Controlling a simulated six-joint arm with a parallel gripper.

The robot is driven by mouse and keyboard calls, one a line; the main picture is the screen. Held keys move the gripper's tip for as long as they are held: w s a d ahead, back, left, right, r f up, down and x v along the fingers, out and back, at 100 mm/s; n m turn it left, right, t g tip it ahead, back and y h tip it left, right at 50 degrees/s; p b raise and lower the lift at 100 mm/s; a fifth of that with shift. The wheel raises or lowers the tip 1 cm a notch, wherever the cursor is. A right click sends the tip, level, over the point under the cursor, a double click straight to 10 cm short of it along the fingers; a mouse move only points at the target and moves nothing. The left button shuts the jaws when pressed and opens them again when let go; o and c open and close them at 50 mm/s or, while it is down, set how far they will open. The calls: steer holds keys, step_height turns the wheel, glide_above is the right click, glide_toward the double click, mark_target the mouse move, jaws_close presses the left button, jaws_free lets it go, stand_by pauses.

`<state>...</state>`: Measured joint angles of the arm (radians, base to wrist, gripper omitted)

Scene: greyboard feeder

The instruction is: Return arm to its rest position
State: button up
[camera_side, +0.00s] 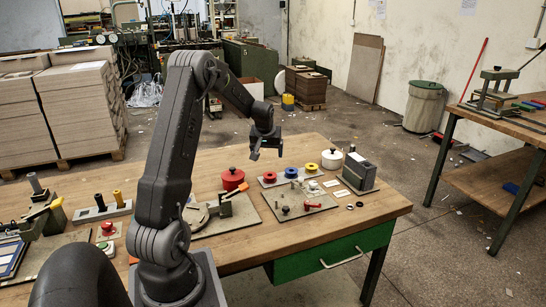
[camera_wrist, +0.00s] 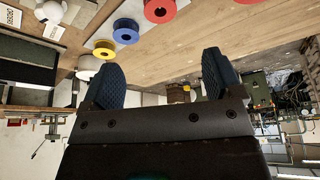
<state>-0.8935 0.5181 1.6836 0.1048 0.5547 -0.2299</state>
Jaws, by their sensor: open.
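My arm is raised above the wooden workbench (camera_side: 345,213) in the side view. My gripper (camera_side: 266,152) hangs over the back part of the bench, clear of everything on it. In the wrist view my gripper (camera_wrist: 163,78) shows two dark, ridged fingers spread well apart. Nothing is between them; only the room behind shows in the gap. The wrist view looks out across the bench toward the room and appears upside down.
On the bench are a red lidded pot (camera_side: 233,180), a white pot (camera_side: 332,160), red, blue and yellow rings (camera_side: 291,173), a dark box (camera_side: 359,171), a plate with knobs (camera_side: 300,206) and, at left, a rack with upright handles (camera_side: 102,210). The front right of the bench is bare.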

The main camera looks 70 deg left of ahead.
steer(key=d+r+m+t, duration=0.15)
steer(key=d+r, duration=0.25)
steer(key=d, duration=0.5)
steer(key=d+r+m+h, duration=0.1)
steer(key=d+r+m, duration=0.3)
steer(key=d, duration=0.5)
steer(key=d+r+m+t, duration=0.1)
steer(key=d+r, duration=0.4)
steer(key=d, duration=0.4)
steer(key=s+d+m+h, duration=0.2)
steer(key=s+d+m, duration=0.3)
steer(key=s+d, duration=1)
steer(key=shift+s+d+r+t+h, duration=0.15)
steer(key=shift+d+r+t+h, duration=0.25)
steer(key=shift+d+t, duration=0.1)
steer(key=shift+m, duration=0.25)
